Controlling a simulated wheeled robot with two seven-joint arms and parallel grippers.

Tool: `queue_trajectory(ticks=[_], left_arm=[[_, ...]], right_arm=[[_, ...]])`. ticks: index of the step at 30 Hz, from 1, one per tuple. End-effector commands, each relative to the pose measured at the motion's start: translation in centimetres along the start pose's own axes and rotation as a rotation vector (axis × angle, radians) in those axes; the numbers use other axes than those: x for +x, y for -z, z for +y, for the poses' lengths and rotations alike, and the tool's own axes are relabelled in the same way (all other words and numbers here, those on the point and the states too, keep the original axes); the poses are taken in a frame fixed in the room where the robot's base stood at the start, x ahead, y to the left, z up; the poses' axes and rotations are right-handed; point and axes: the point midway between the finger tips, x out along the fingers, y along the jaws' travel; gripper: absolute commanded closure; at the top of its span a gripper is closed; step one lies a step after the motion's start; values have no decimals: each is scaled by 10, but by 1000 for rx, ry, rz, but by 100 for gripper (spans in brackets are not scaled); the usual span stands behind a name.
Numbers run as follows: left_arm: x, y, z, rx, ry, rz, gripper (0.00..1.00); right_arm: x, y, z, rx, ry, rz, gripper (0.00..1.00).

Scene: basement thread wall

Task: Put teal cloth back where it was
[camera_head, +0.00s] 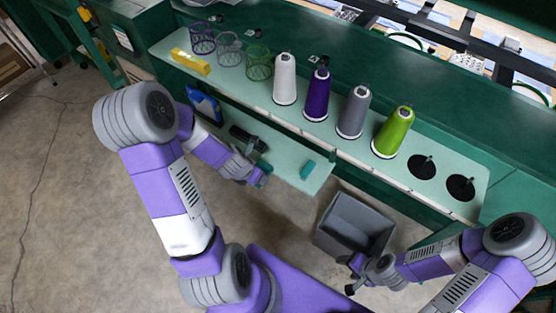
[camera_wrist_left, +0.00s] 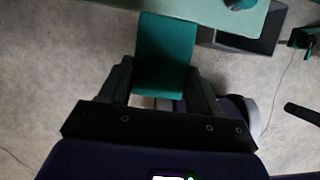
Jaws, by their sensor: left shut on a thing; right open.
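My left gripper (camera_head: 256,174) is at the front edge of the lower pale green shelf. It is shut on the teal cloth (camera_wrist_left: 166,52), a flat teal rectangle that sticks out between its fingers in the left wrist view. In the head view only a small teal bit of the cloth (camera_head: 265,167) shows at the fingertips. A second small teal thing (camera_head: 307,169) lies on the lower shelf (camera_head: 290,177), to the right of the gripper. My right gripper (camera_head: 354,273) is open and empty, low by the grey bin.
The upper shelf (camera_head: 330,137) carries mesh cups (camera_head: 229,47), a yellow thing (camera_head: 191,62) and white, purple, grey and green thread cones (camera_head: 353,112). A black object (camera_head: 246,137) and a blue-and-white item (camera_head: 204,105) sit lower left. A grey bin (camera_head: 338,241) stands on the floor.

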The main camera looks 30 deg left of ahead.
Motion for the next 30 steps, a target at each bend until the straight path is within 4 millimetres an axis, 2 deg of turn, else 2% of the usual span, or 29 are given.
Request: queue_trajectory(ticks=[1,9,15,19,21,26,30], left_arm=[[-1,-12,-2,5,2,-1,70],[20,-63,-2,9,1,0,70],[38,-102,-2,8,-2,0,70],[46,-121,-2,7,-2,-1,70],[59,-111,0,0,-1,3,70],[69,-107,0,1,-1,2,70],[92,-97,0,-1,-1,3,70]], right_arm=[[-10,0,-4,-1,0,2,36],[-28,-1,-11,-1,1,2,36],[-37,-1,-14,-1,1,2,36],[-41,-1,-16,-1,1,2,36],[-30,-1,-12,-1,1,2,36],[-24,-1,-9,-1,0,1,36],[-12,0,-4,-1,0,2,36]])
